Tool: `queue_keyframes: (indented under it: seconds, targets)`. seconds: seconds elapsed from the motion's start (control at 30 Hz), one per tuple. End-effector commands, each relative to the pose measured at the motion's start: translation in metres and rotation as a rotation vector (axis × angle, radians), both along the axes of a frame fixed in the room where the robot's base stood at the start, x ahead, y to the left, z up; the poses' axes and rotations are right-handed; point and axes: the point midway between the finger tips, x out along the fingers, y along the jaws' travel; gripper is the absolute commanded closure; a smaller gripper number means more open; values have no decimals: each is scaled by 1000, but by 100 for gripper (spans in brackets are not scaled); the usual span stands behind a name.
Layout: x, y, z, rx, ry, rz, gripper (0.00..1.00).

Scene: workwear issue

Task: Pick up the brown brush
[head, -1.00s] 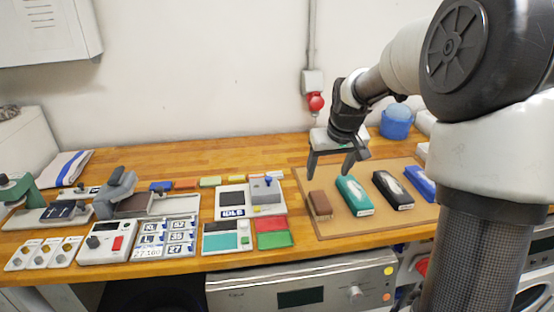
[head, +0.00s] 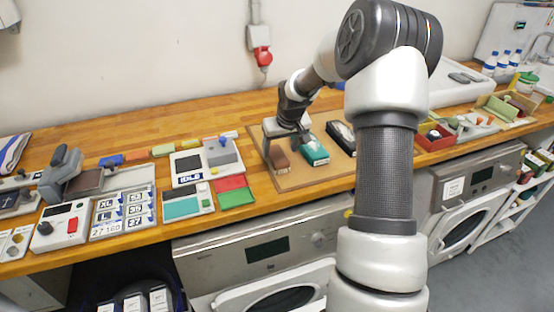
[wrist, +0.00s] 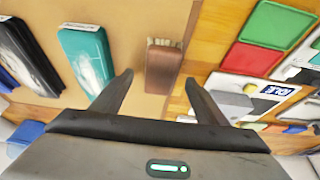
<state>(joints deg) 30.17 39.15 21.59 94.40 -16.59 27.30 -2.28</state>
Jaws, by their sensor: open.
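The brown brush (head: 279,160) lies on the tan board (head: 288,184), near its left edge. In the wrist view the brush (wrist: 162,70) shows a brown wooden back with pale bristles at its upper end. My gripper (head: 285,146) is just above the brush in the head view, open and empty. In the wrist view my gripper (wrist: 160,80) has one finger on each side of the brush's line. Whether the fingertips reach down beside the brush cannot be told.
Red and green pads (head: 233,190) and a grey device marked IDLE (head: 186,168) stand to the left. Bare board lies in front.

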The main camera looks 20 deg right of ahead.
Motion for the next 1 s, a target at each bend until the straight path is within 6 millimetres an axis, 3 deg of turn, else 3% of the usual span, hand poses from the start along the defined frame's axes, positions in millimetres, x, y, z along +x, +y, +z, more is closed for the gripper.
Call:
queue_keyframes:
  seconds: [0.3, 0.63, 0.9, 1.0]
  targets:
    - [12, 2, -42, 1, 3, -1, 33]
    - [15, 2, -48, 0, 0, -1, 33]
    - [15, 2, -48, 0, 1, -1, 78]
    - [15, 2, -48, 0, 0, -1, 82]
